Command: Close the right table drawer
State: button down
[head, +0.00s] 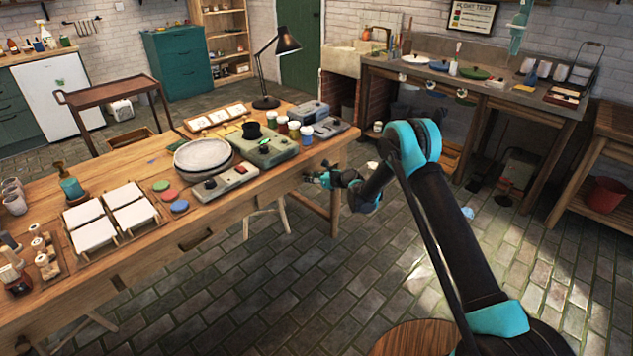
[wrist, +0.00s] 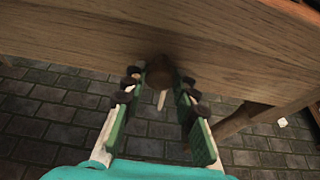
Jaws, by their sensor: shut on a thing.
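The wooden front of the right table drawer (wrist: 70,35) spans the top of the wrist view. Its round dark knob (wrist: 160,68) sits between the fingertips of my gripper (wrist: 159,84), which is shut on it, one finger on each side. In the head view my gripper (head: 318,178) is at the front edge of the wooden table (head: 240,205), near its right end. How far the drawer stands out from the table cannot be told; the knob is hidden in the head view.
The tabletop carries a round white plate (head: 203,155), a green scale-like device (head: 264,147), white tiles (head: 128,205) and several paint jars. A table leg (head: 335,200) stands just below my gripper. The brick floor (head: 250,285) in front of the table is clear.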

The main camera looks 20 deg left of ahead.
jog(key=shift+w+a, duration=0.15)
jog(key=shift+a, duration=0.15)
jog(key=c, duration=1.2)
grip_release()
jog(key=shift+a, duration=0.1)
jog(key=v, duration=1.2)
